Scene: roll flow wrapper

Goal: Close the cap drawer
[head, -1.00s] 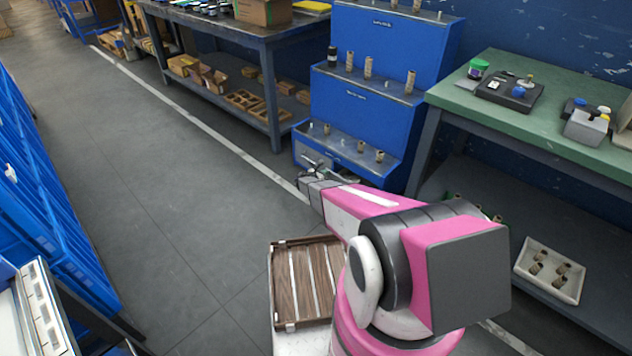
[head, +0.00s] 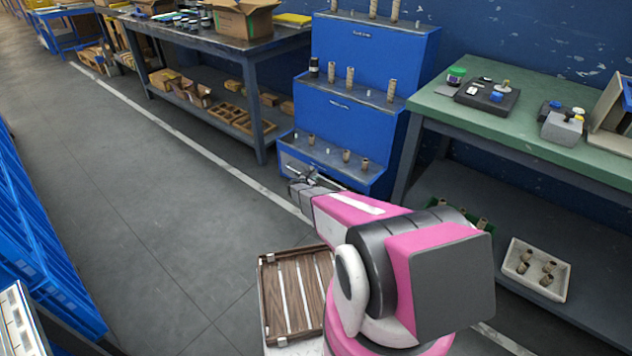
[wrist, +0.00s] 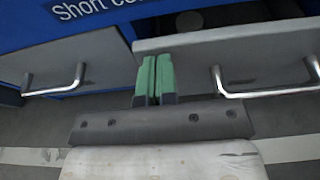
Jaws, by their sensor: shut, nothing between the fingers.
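The lowest step of a blue stepped cabinet (head: 352,165) has two grey drawer fronts, seen close in the wrist view. The right drawer (wrist: 200,60) stands out from the cabinet, with a dark gap behind its top edge and a bar handle (wrist: 268,93) on its front. The left drawer (wrist: 75,60) sits under the blue face lettered "Short co…" and has its own bar handle (wrist: 55,90). Lettering on the right drawer is mostly hidden, so I cannot read which is the cap drawer. My gripper (wrist: 155,78) is shut and empty, its green fingertips before the right drawer's left part; contact is unclear.
A green-topped bench (head: 510,125) stands right of the cabinet, with a white tray (head: 537,270) on its lower shelf. A dark workbench (head: 215,45) stands to the left. A slatted wooden tray (head: 297,290) lies near my arm.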

